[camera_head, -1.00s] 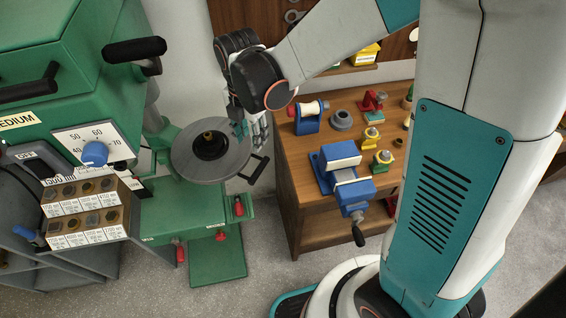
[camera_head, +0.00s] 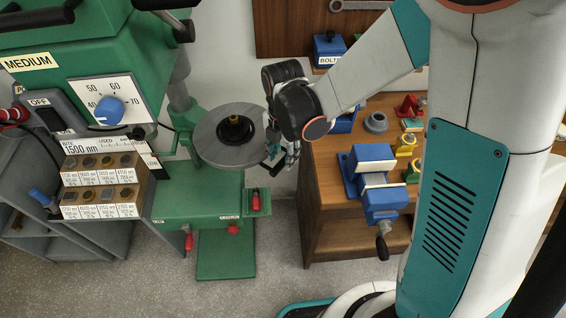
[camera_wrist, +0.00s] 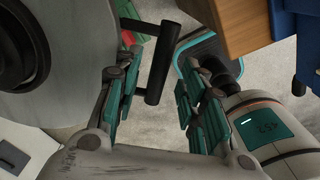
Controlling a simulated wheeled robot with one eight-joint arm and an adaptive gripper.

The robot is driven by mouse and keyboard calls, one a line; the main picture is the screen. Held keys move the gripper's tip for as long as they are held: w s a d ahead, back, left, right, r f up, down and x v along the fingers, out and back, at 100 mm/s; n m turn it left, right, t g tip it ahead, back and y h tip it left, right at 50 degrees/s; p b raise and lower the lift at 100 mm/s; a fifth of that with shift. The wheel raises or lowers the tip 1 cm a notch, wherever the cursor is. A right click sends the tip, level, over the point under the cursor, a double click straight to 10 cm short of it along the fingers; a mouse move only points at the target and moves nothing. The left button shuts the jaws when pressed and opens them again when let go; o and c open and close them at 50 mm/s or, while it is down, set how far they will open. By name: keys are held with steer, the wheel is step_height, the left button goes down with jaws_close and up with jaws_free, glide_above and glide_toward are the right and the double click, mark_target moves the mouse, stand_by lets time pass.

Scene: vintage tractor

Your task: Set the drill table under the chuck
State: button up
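The drill table is a round grey disc (camera_head: 210,143) at the centre left of the head view, on the green drill press (camera_head: 180,195). A dark round fitting with a brass centre (camera_head: 235,127) is on its top. The disc also fills the upper left of the wrist view (camera_wrist: 60,105). A black T-shaped handle (camera_wrist: 160,62) sticks out beside it. My gripper (camera_head: 281,160) is at the disc's right edge. In the wrist view my gripper (camera_wrist: 161,72) is open, the handle's bar between its fingers, nearer the left one. Contact is unclear. I cannot pick out the chuck.
A wooden bench (camera_head: 330,215) with a blue vise (camera_head: 375,170) stands close to the right of my gripper. A rack of drill bits (camera_head: 102,185) and a speed dial (camera_head: 108,109) are at left. Grey floor shows below.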

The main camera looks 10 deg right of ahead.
steer(key=shift+f+b, duration=0.35)
steer(key=shift+f, duration=0.5)
jaws_close()
steer(key=shift+s+a, duration=0.1)
steer(key=shift+s+a, duration=0.4)
steer(key=shift+s, duration=0.05)
steer(key=s+a+m+b, duration=0.1)
steer(key=s+a+m, duration=0.2)
steer(key=s+a, duration=0.35)
steer(key=s+a+m+b, duration=0.15)
steer(key=s+a, duration=0.25)
steer(key=a, duration=0.5)
steer(key=s+a+m, duration=0.2)
steer(key=a+m, duration=0.3)
steer(key=a, duration=1.2)
steer(key=shift+s+a+m+b, duration=0.35)
steer(key=shift+s+a+b, duration=0.05)
steer(key=shift+b, duration=0.05)
